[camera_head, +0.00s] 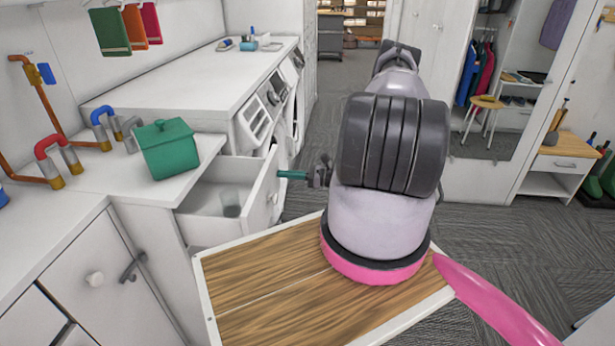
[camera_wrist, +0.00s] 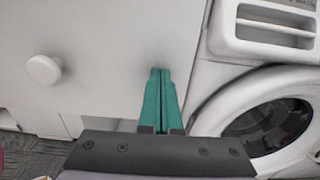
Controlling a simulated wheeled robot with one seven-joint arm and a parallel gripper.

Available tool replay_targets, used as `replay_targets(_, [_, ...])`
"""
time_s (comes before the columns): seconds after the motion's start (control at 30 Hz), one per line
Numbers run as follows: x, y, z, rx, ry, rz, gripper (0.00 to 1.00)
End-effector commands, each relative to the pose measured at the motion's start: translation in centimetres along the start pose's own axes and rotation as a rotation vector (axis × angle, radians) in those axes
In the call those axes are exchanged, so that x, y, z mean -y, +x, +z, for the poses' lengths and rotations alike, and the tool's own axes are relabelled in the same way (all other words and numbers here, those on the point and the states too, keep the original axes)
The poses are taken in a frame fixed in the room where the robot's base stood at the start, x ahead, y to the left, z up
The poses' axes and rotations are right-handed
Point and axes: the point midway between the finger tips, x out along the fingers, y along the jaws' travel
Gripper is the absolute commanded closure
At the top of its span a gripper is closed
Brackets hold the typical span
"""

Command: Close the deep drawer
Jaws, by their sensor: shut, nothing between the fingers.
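In the wrist view the white front (camera_wrist: 95,40) fills the left and middle, with a round white knob (camera_wrist: 43,69). My gripper (camera_head: 283,175) is at the upper right part of the drawer front, and its green fingers (camera_wrist: 160,85) are closed together with nothing between them. The fingertips point at the panel; whether they touch it I cannot tell.
A washing machine (camera_wrist: 265,115) stands just right of the drawer front. A green house-shaped box (camera_head: 167,150) and pipe pieces (camera_head: 58,160) sit on the counter above. My wood-topped base is close before the drawer. Carpet floor (camera_head: 510,220) is clear at right.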

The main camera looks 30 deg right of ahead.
Motion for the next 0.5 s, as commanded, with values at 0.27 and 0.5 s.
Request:
replay_targets(0.27, [-0.1, 8.1, 0.0, 0.002, -0.002, 0.005, 1.0])
replay_targets(0.5, [-0.1, 13.9, 0.0, 0.001, -0.001, 0.004, 1.0])
